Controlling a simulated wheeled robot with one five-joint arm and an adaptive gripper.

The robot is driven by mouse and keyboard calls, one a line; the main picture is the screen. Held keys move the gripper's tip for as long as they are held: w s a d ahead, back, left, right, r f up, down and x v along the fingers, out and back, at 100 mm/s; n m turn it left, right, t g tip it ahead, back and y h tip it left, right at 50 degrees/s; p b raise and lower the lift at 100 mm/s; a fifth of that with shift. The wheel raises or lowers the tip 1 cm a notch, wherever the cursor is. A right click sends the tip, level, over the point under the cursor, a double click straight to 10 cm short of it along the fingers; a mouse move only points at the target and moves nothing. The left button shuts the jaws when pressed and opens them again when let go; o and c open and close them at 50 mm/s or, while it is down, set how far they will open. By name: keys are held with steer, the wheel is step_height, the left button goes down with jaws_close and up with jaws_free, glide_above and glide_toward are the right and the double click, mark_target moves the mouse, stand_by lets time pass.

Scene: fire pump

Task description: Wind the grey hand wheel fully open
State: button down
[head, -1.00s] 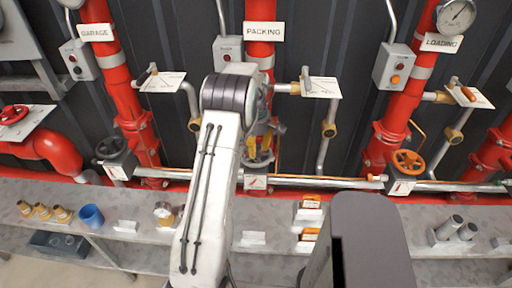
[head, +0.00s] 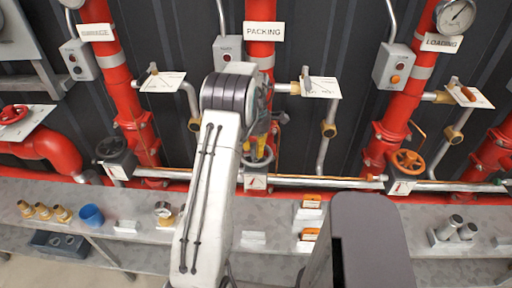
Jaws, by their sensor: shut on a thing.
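The grey hand wheel (head: 258,164) is on the middle valve, below the pipe with the PACKING sign (head: 264,31). Only part of its rim shows, since my arm and gripper cover most of it. My gripper (head: 259,151), with yellow parts at its fingers, is at the wheel and shut on it. The exact contact of the fingers with the rim is too small to make out. A white plate with a red mark (head: 256,182) sits just under the wheel.
A dark hand wheel (head: 111,147) is to the left and an orange one (head: 408,161) to the right. A red wheel (head: 14,113) is at far left. A grey bench (head: 150,225) with fittings and a blue cup (head: 92,215) runs below.

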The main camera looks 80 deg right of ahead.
steer(key=shift+a+f+n, duration=0.1)
steer(key=shift+f+n, duration=0.1)
steer(key=shift+n, duration=0.2)
steer(key=n, duration=0.7)
steer(key=shift+n, duration=0.3)
steer(key=c, duration=1)
jaws_free()
steer(key=shift+r, duration=0.1)
